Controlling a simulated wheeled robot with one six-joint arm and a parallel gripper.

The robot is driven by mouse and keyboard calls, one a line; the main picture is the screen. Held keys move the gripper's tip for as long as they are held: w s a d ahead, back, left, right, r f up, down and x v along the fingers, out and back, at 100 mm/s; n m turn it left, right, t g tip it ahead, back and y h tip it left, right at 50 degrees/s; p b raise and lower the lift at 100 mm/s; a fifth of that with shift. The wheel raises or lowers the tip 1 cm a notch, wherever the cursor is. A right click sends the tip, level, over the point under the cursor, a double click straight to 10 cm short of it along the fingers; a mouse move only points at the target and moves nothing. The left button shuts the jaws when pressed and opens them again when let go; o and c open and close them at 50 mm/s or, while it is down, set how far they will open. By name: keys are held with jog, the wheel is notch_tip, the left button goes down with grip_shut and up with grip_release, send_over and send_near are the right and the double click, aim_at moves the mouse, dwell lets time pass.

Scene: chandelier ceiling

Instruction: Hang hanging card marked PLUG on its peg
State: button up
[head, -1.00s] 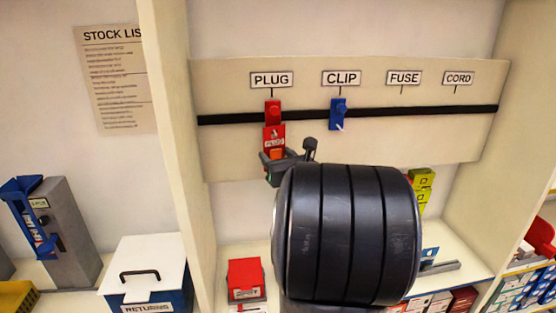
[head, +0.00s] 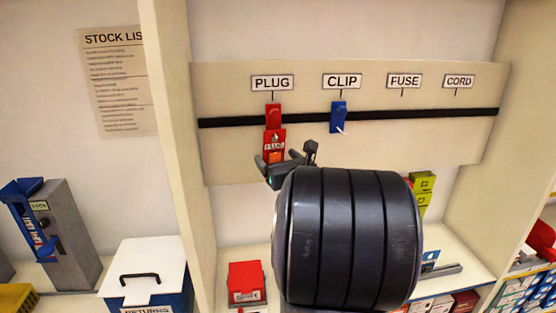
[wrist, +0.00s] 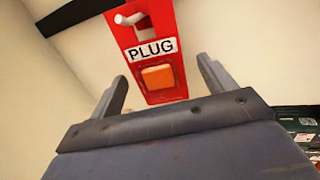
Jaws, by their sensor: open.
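The red PLUG card (head: 274,139) hangs below the PLUG label (head: 272,83) on the rail board. In the wrist view the card (wrist: 152,75) shows its white PLUG strip and an orange square. A pale peg (wrist: 131,18) shows at the card's upper part and appears to pass through its opening. My gripper (head: 289,158) is just below and in front of the card. In the wrist view my gripper (wrist: 162,80) is open, with one finger on each side of the card's lower end and gaps to both. Nothing is held.
A blue piece (head: 338,117) hangs under the CLIP label (head: 342,82). The FUSE (head: 404,81) and CLORD-side CORD (head: 458,82) places look bare. A red box (head: 246,281) stands on the shelf below. Upright panels bound the bay on both sides.

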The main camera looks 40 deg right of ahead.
jog(key=b+v, duration=0.1)
jog(key=v, duration=1)
jog(key=shift+w, duration=0.2)
jog(key=p+x, duration=0.1)
jog(key=x, duration=0.9)
jog(key=shift+w+d, duration=0.15)
jog(key=shift+w, duration=0.1)
jog(key=shift+r+p, duration=0.15)
jog(key=shift+p, duration=0.15)
jog(key=shift+s+r, duration=0.1)
jog(key=shift+s, duration=0.05)
